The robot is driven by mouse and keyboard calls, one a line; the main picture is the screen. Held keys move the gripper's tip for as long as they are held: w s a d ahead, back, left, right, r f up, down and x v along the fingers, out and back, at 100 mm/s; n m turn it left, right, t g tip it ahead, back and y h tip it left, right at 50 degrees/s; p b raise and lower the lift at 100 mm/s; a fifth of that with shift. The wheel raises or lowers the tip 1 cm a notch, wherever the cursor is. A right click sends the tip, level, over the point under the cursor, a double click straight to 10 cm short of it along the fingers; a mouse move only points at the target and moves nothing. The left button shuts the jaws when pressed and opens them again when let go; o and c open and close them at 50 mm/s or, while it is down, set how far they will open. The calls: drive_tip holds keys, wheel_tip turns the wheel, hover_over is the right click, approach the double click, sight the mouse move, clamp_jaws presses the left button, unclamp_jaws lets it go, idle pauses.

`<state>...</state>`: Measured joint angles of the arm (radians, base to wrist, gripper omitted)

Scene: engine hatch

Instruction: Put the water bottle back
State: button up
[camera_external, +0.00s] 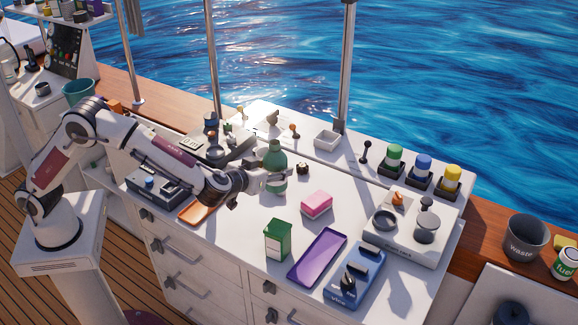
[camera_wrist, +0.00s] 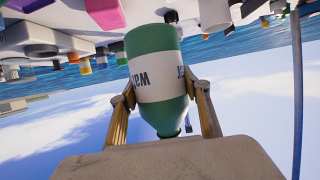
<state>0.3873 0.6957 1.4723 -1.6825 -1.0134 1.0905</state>
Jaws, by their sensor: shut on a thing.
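The water bottle (camera_external: 274,160) is green with a white label and stands upright in the outside view, over the back middle of the white counter. My gripper (camera_external: 278,181) reaches it from the left and is shut around its body. In the wrist view, where the scene is upside down, the bottle (camera_wrist: 155,52) fills the middle between the two fingers of my gripper (camera_wrist: 166,95), with part of the label lettering showing. I cannot tell whether the bottle's base touches the counter.
On the white counter (camera_external: 243,262) are a pink sponge (camera_external: 316,203), a green box (camera_external: 278,240), a purple tray (camera_external: 305,272) and a blue vice (camera_external: 355,275). Green, blue and yellow capped containers (camera_external: 423,168) line the back right shelf. A post (camera_external: 344,70) rises behind.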

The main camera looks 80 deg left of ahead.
drive_tip(key=s+f, duration=0.2)
drive_tip(key=s, duration=0.4)
drive_tip(key=shift+s+g, duration=0.3)
drive_tip(key=shift+s, duration=0.05)
wheel_tip(320, 180, down, 6)
idle(0.6)
drive_tip(key=shift+f, duration=0.15)
drive_tip(key=shift+f, duration=1.85)
drive_tip(key=shift+f, duration=0.1)
